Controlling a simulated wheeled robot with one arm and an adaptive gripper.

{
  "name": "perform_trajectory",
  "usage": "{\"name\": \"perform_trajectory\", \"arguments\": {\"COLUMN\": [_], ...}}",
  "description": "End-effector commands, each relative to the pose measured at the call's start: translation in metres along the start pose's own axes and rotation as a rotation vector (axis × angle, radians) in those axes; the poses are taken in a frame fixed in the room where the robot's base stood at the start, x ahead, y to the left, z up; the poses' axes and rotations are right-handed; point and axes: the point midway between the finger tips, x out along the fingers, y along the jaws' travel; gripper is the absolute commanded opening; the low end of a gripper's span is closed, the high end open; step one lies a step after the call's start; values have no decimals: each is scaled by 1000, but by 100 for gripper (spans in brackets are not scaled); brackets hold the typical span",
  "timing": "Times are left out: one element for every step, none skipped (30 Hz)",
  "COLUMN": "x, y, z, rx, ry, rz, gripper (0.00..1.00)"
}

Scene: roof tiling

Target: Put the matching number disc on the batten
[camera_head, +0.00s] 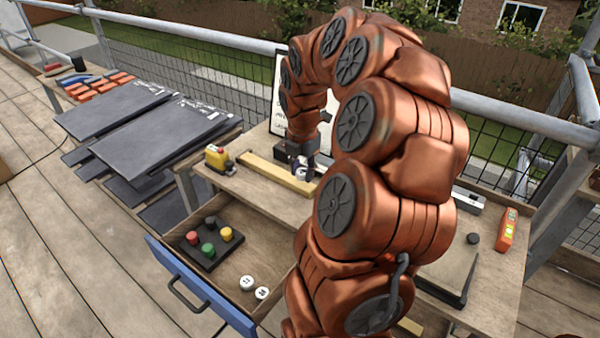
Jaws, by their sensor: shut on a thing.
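The batten (265,173) is a pale yellow wooden strip lying on the workbench, partly hidden behind my arm. My gripper (302,172) points down over the batten's right part. It is shut on a small, pale number disc, mostly hidden by the fingers; its number cannot be read. I cannot tell whether the disc touches the batten. Two white number discs (247,283) with dark marks lie in the open drawer (225,308) below the bench. A whiteboard (283,72) stands behind the bench, mostly covered by my arm.
A yellow tape measure (217,158) stands left of the batten. The drawer also holds a black tray (208,252) with coloured knobs. Dark slates (150,135) are stacked at left.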

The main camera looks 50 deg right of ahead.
Motion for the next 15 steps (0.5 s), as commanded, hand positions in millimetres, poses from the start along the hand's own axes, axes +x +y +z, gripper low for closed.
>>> {"name": "perform_trajectory", "arguments": {"x": [2,3,3,3,4,4,4,4,4,4,4,5,5,5,6], "y": [5,7,9,11,12,14,14,15,15,16,16,17,18,19,20], "z": [4,5,7,8,10,11,12,12,12,13,13,14,15,16,17], "rx": [0,0,0,0,0,0,0,0,0,0,0,0,0,0,0], "ry": [2,3,3,3,2,2,2,2,1,1,1,1,1,1,1], "rz": [-2,-3,-2,-2,-2,-1,-1,-1,-1,-1,-1,-1,-1,-1,-1], "gripper": [16,16,16,16,16,16,16,16,16,16,16,16,16,16,16]}}
